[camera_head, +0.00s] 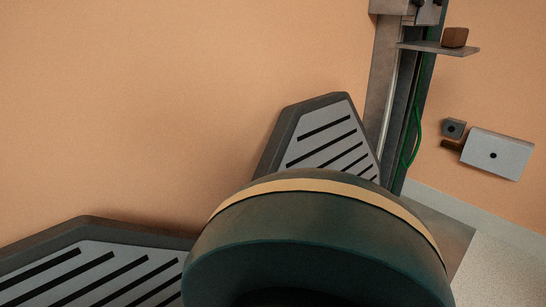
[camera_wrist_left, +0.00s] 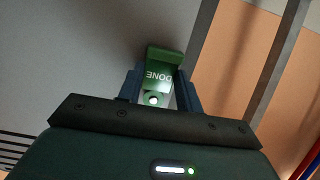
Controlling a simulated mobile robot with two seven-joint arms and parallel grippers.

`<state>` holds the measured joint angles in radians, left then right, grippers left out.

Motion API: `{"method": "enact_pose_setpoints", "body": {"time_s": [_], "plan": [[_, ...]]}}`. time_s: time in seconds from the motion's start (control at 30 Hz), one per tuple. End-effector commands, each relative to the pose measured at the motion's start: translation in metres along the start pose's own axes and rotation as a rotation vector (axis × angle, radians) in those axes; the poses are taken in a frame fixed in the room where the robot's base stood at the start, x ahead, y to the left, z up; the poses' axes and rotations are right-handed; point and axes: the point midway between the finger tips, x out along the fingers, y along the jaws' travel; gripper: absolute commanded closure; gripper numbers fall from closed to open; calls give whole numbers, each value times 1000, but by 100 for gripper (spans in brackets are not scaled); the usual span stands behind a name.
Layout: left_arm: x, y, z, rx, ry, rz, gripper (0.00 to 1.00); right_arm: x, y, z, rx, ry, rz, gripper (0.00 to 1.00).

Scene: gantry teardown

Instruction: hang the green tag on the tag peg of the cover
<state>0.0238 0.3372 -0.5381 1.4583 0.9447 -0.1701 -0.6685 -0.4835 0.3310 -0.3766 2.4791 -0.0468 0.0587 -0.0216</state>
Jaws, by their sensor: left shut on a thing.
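In the left wrist view the green tag (camera_wrist_left: 158,75) is between the two blue fingers of my left gripper (camera_wrist_left: 158,93), which is shut on it. Its lettering DONE reads upside down, and a bright round spot shows near its lower end. Behind it is a plain grey surface (camera_wrist_left: 80,60) with dark slots at the lower left, seemingly the cover. I cannot tell whether the tag touches it. No tag peg can be made out. In the head view neither the tag nor gripper fingers show. My right gripper is in neither view.
In the head view, grey slotted panels with dark rims show at the middle (camera_head: 320,140) and lower left (camera_head: 100,270). My own arm hides what lies between. A metal upright (camera_head: 385,90) with green cable, a small shelf (camera_head: 440,48) and a grey wall box (camera_head: 497,153) stand right.

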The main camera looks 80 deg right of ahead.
Motion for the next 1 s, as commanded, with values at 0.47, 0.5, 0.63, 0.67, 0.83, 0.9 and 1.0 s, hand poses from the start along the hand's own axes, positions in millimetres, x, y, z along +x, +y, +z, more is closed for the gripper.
{"method": "enact_pose_setpoints", "body": {"time_s": [0.47,0.5,0.63,0.67,0.83,0.9,1.0], "plan": [[-24,-1,4,2,-2,-1,92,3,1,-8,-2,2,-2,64],[-28,-1,4,2,-3,0,92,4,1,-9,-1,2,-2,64],[-42,-1,6,2,-2,0,92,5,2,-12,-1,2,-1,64],[-45,-1,7,2,-2,-1,92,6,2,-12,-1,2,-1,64],[-58,0,9,1,-1,0,92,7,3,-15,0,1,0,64],[-60,0,9,0,0,0,92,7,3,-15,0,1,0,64],[-61,0,10,0,0,0,92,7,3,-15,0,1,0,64]]}}
